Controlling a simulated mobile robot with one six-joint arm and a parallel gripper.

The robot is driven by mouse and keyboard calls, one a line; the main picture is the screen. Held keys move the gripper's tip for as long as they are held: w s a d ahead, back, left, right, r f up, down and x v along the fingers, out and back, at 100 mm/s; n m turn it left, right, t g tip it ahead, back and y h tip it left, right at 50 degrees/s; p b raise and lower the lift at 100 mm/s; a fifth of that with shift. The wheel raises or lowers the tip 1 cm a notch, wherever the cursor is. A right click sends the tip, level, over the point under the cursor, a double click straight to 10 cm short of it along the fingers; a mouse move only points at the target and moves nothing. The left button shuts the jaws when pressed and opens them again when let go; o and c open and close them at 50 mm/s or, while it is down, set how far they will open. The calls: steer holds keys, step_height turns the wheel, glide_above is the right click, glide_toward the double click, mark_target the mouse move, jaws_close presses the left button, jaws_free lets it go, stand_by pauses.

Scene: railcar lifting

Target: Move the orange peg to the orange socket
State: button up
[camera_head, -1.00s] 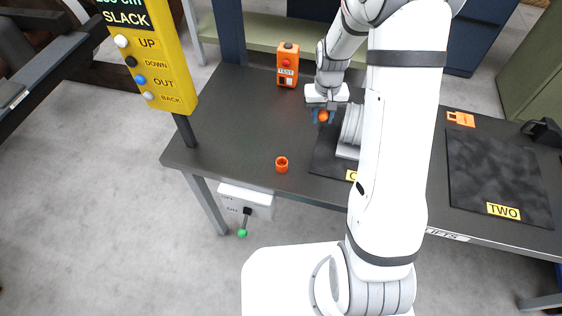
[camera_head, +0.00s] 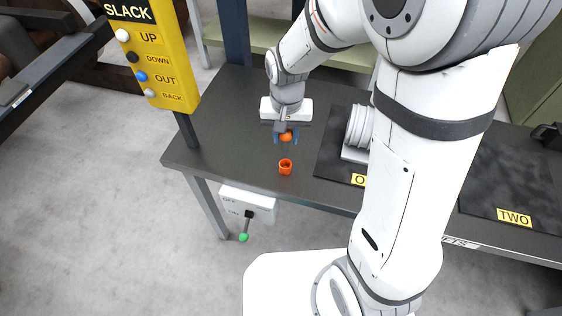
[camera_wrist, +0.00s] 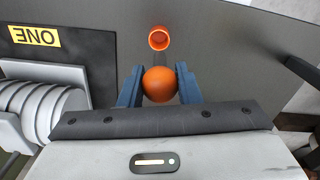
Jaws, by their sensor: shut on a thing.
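The orange peg (camera_wrist: 159,84) shows as a round orange top between the two blue fingers of my gripper (camera_head: 286,137). My gripper is shut on it; the wrist view shows a finger on each side. The peg's lower part is hidden in both views. The orange socket (camera_head: 285,167) is a small open ring-shaped cup standing on the dark table, just in front of the gripper in the head view. In the wrist view the socket (camera_wrist: 159,39) lies straight beyond the peg, apart from it, with its opening visible and empty.
The dark table (camera_head: 225,130) is clear around the socket. A mat labelled ONE (camera_head: 335,168) with grey ribbed cylinders (camera_head: 358,128) lies to the right, and a mat labelled TWO (camera_head: 500,200) further right. A yellow control panel (camera_head: 160,60) stands left. A lever box (camera_head: 246,203) hangs at the front edge.

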mark_target(286, 151)
step_height(286, 151, down, 8)
steer(key=shift+w+f, duration=0.1)
steer(key=o, duration=1)
step_height(286, 151, up, 12)
steer(key=shift+f, duration=0.1)
steer(key=shift+d+r, duration=0.2)
steer(key=shift+r, duration=0.15)
steer(key=s+d+r+t, duration=0.1)
steer(key=s+d+r, duration=0.1)
steer(key=s+d, duration=0.1)
steer(key=s+d+r+n+t, duration=0.1)
steer(key=s+d+r, duration=0.2)
steer(key=s+d, duration=0.1)
steer(key=s+d+r, duration=0.3)
steer(key=s, duration=0.2)
steer(key=shift+s+d+r+t, duration=0.1)
steer(key=shift+s+d+t, duration=0.2)
steer(key=shift+d+t, duration=0.1)
